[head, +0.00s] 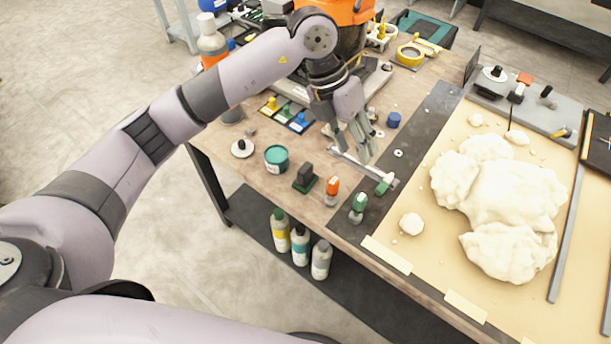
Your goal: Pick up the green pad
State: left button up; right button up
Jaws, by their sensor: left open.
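Several green items show in the head view, and I cannot tell for sure which is the green pad. A small green block (383,187) lies by the end of a flat metal tool (352,164) near the dark strip. A dark block with a green base (305,180) stands to its left on the wooden table. My left gripper (355,152) points down over the metal tool, fingers apart and empty, behind and left of the small green block. My right gripper does not show.
A blue cap (394,120) is right of my gripper. White foam lumps (500,205) cover the tan board (405,271). Bottles (300,247) stand on the lower shelf.

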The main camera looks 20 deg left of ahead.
pick_arm(q)
jog(key=w+a+r+n+y, duration=0.25)
jog(key=a+y, duration=0.25)
jog(key=a, duration=0.4)
jog(key=p, duration=0.3)
send_near(305, 167)
jog(key=shift+m+t, duration=0.3)
jog(key=shift+m, duration=0.15)
notch_tip(305, 167, down, 6)
jog(key=shift+w+d+f, duration=0.1)
jog(key=shift+w+f, duration=0.1)
jog(key=shift+s+f+p, duration=0.2)
jog(key=shift+f+p, duration=0.2)
jog(key=shift+f, duration=0.1)
jog(key=f, duration=0.1)
jog(key=f+p, duration=0.1)
jog(key=f, duration=0.1)
jog(key=shift+s+f, duration=0.3)
jog(key=shift+s, duration=0.05)
jog(key=shift+f, duration=0.4)
jog(key=shift+c, duration=0.2)
grip_shut()
